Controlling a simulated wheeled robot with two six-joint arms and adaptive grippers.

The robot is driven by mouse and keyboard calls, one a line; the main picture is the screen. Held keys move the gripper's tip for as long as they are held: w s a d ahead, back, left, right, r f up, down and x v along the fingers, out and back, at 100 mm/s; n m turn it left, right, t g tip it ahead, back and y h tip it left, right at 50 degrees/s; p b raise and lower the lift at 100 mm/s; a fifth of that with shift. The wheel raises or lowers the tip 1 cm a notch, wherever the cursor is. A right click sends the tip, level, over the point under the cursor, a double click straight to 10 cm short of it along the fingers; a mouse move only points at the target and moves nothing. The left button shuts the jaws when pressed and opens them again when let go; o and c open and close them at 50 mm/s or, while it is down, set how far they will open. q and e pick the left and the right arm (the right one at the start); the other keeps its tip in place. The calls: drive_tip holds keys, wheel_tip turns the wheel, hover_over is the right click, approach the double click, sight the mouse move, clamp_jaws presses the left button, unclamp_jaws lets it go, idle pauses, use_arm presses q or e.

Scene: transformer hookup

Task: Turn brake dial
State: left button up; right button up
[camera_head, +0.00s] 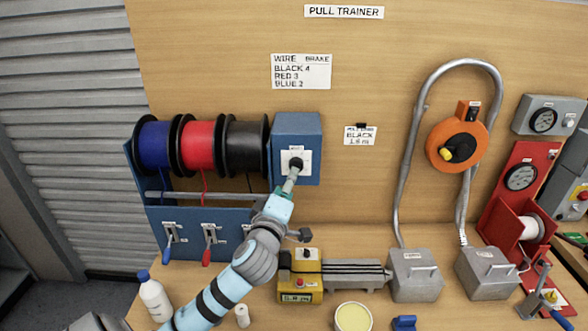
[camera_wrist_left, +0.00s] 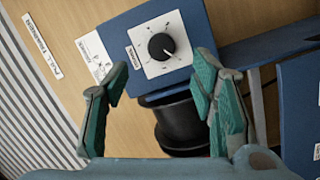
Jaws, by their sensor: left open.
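The brake dial is a black knob (camera_wrist_left: 161,46) on a white, marked plate, on the front of a blue box (camera_head: 311,130). The knob (camera_head: 296,163) also shows in the head view, just beyond my fingertips. My left gripper (camera_head: 290,182) is in front of the dial. In the left wrist view the two teal fingers of my left gripper (camera_wrist_left: 160,72) are spread wide, with nothing between them. The knob lies ahead between the finger directions, apart from both fingers. A white pointer mark shows on the knob; its exact number is too small to read. My right gripper is not in view.
Blue (camera_head: 154,147), red (camera_head: 199,146) and black (camera_head: 246,147) wire spools stand left of the box. A wall sign (camera_head: 301,71) lists black 4, red 3, blue 2; a card (camera_head: 360,136) reads black. A yellow device (camera_head: 300,277) sits below, right of my arm.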

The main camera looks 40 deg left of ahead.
sight(296, 165)
use_arm(q)
drive_tip(key=x, duration=0.7)
drive_tip(key=shift+p, duration=0.4)
drive_tip(key=shift+a+f, duration=0.1)
drive_tip(key=c, duration=1.2)
